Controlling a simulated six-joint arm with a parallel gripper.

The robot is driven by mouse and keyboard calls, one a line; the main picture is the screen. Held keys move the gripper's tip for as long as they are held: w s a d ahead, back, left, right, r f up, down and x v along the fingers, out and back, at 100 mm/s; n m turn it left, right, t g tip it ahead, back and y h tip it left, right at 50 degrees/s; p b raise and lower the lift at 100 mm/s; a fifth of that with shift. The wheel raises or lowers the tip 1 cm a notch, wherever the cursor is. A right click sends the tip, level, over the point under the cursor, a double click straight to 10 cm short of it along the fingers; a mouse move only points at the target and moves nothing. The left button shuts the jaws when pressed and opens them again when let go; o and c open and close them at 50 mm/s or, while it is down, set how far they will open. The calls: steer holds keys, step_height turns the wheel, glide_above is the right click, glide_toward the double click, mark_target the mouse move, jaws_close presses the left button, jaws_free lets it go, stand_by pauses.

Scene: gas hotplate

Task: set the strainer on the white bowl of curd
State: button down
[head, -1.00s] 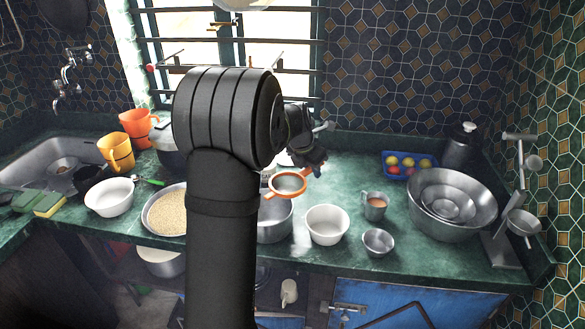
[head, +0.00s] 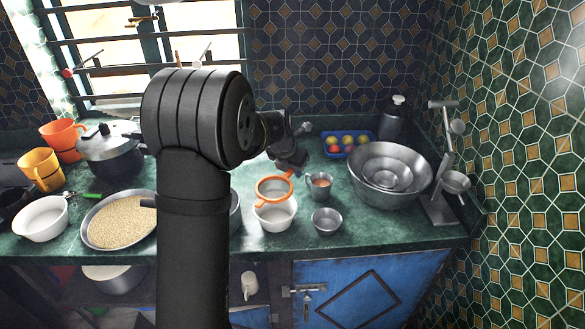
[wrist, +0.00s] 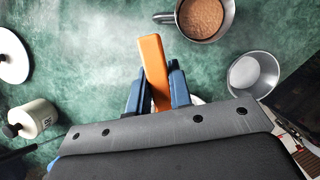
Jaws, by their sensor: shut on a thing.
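The orange-rimmed strainer (head: 275,188) is in my gripper (head: 291,168), which is shut on its orange handle. In the wrist view the handle (wrist: 154,66) stands between the blue fingers (wrist: 158,92). In the head view the strainer overlaps the far part of the white bowl (head: 275,217) and appears above it. I cannot tell whether they touch. The bowl's inside looks white; its contents are partly hidden by the strainer. In the wrist view only a sliver of the bowl's rim shows behind my gripper.
A steel mug (head: 319,186) with brown contents and a small steel bowl (head: 326,221) stand close to the right. Large nested steel bowls (head: 418,176) are farther right. A plate of grain (head: 118,222) and another white bowl (head: 40,219) are left. A blue basket (head: 347,144) is behind.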

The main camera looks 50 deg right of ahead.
steer(key=shift+f, duration=2.6)
steer(key=shift+f, duration=0.55)
steer(key=c, duration=1.2)
jaws_free()
steer(key=shift+c, duration=0.2)
steer(key=shift+r, duration=0.1)
steer(key=v, duration=1.7)
steer(key=shift+r, duration=0.1)
steer(key=x, duration=1.7)
